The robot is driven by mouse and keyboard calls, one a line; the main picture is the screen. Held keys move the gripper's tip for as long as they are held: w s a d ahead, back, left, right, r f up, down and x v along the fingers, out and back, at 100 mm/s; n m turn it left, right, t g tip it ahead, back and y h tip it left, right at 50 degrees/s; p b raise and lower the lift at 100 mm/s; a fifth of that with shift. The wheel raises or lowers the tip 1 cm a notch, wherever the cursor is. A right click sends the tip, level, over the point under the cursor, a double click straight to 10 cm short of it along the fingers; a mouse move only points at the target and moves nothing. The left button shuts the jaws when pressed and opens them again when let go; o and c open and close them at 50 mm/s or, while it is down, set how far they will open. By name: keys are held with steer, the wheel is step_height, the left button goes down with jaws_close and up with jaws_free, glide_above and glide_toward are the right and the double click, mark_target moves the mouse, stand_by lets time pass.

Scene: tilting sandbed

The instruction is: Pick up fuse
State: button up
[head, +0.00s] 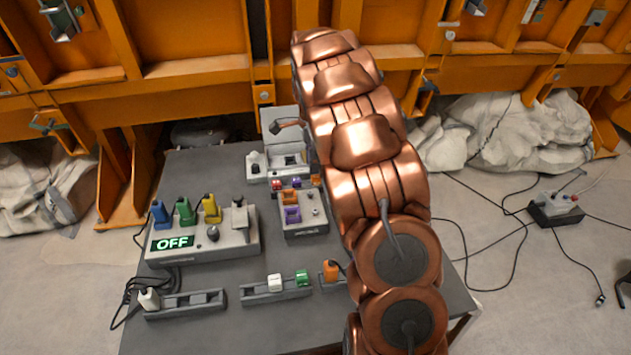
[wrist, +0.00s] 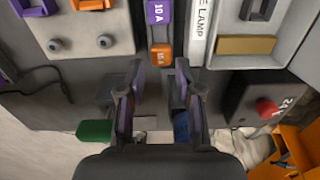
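In the wrist view, my gripper (wrist: 159,75) has its two fingers apart with nothing seen between them. An orange fuse (wrist: 161,55) lies just beyond the fingertips, with a purple fuse marked 10 A (wrist: 158,12) behind it. The fingers do not visibly touch either fuse. My copper arm hides my gripper in this view. Which fuse is meant, I cannot tell.
The grey table holds a switch panel reading OFF (head: 172,243) with blue, green and yellow plugs. Front strips carry a white plug (head: 149,299), white and green blocks (head: 302,278) and an orange plug (head: 331,271). A red button (wrist: 267,108) shows at right in the wrist view.

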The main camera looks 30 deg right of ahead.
mark_target(316, 177)
steer(key=f, duration=0.5)
steer(key=shift+s+d, duration=0.15)
steer(key=shift+d, duration=0.25)
steer(key=shift+r, duration=0.1)
steer(key=shift+c, duration=0.3)
jaws_close()
